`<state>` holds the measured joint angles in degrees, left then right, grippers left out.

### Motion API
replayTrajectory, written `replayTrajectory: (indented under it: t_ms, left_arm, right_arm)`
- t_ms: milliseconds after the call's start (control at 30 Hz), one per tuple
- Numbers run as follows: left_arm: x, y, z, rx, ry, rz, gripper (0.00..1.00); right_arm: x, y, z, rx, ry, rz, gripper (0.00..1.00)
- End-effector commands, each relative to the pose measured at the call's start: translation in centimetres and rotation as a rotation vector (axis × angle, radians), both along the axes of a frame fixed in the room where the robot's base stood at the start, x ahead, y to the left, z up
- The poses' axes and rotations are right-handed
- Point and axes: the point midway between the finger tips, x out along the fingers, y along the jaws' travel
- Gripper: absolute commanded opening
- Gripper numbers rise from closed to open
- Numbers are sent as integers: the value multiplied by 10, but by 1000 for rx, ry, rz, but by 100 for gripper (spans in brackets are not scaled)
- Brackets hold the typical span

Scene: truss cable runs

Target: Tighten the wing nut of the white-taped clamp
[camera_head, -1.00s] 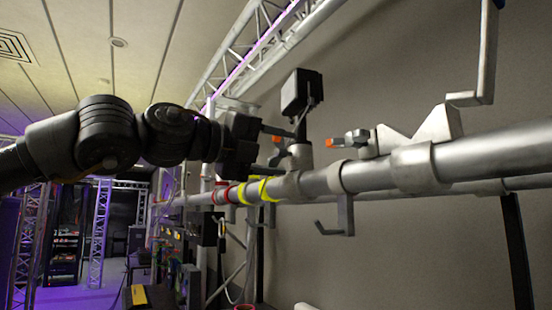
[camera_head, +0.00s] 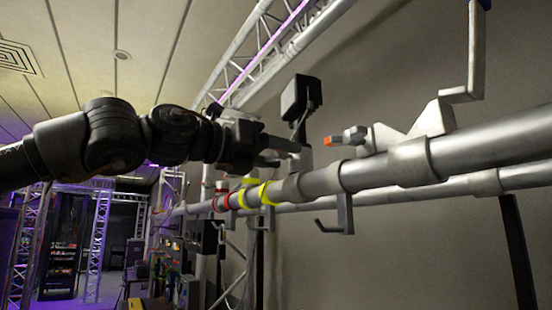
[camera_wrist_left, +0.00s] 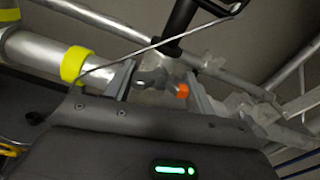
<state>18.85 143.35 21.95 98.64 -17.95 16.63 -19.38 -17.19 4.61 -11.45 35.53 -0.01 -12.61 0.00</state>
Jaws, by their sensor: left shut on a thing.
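My left gripper (camera_head: 287,152) reaches in from the left, at a clamp (camera_head: 290,188) on the near pipe just right of the yellow tape. In the left wrist view its two fingers (camera_wrist_left: 160,84) stand either side of a grey wing nut with an orange tip (camera_wrist_left: 182,90), and it is shut on that wing nut. In the head view the gripper hides this wing nut. I cannot make out white tape on this clamp. A second clamp (camera_head: 412,160) farther right has its own orange-tipped wing nut (camera_head: 343,138). My right gripper is not in view.
The near pipe (camera_head: 510,148) runs across, with red tape (camera_head: 227,201) and yellow tape (camera_head: 264,194) on it. A black box fixture (camera_head: 300,94) stands above the held clamp. A hook (camera_head: 343,218) hangs below the pipe. A thin cable (camera_wrist_left: 140,52) crosses the wrist view.

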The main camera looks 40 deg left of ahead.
Motion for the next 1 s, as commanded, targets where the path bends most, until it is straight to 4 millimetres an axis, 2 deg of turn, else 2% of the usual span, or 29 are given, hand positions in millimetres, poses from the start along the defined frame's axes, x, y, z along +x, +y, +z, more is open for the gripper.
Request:
replayTrajectory:
  t_ms: [400, 967, 1000]
  left_arm:
    - [0, 0, -1, 175, -51, 1, 32]
    - [0, 0, 0, 199, -59, 1, 32]
    - [0, 0, 0, 199, -59, 1, 60]
  right_arm:
    - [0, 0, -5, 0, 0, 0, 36]
    - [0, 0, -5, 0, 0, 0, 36]
    - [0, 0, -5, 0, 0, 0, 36]
